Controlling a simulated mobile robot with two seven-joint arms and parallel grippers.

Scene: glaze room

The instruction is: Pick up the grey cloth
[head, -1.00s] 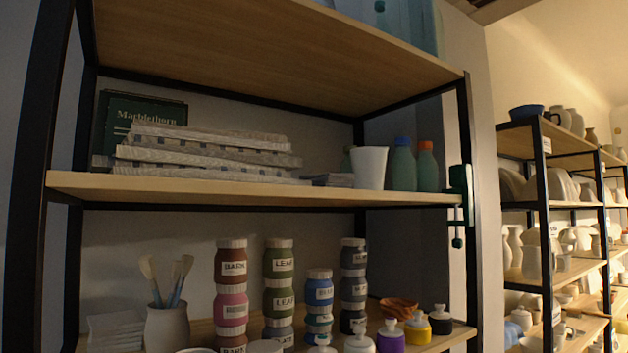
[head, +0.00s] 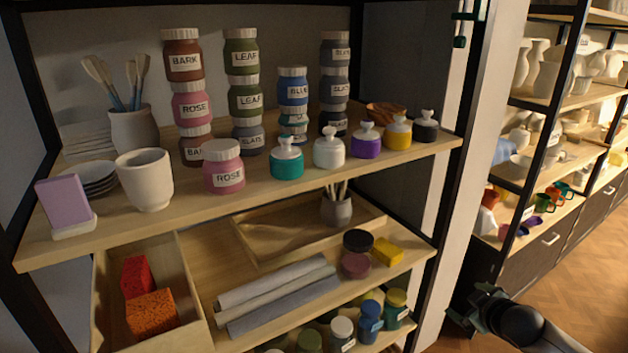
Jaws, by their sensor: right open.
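Three long rolled or folded cloths lie side by side on the lower shelf. The nearest, a bluish-grey cloth (head: 284,303), is the darkest; the pale grey cloth (head: 270,281) lies furthest back, with another light one between them. I cannot tell for certain which one is meant as the grey cloth. My right gripper (head: 468,311) is at the lower right, open and empty, outside the shelf post and well to the right of the cloths. My left gripper is not in view.
A wooden box with red (head: 137,277) and orange (head: 151,313) sponges stands left of the cloths. The loaded shelf (head: 240,205) above and the post (head: 434,240) limit access.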

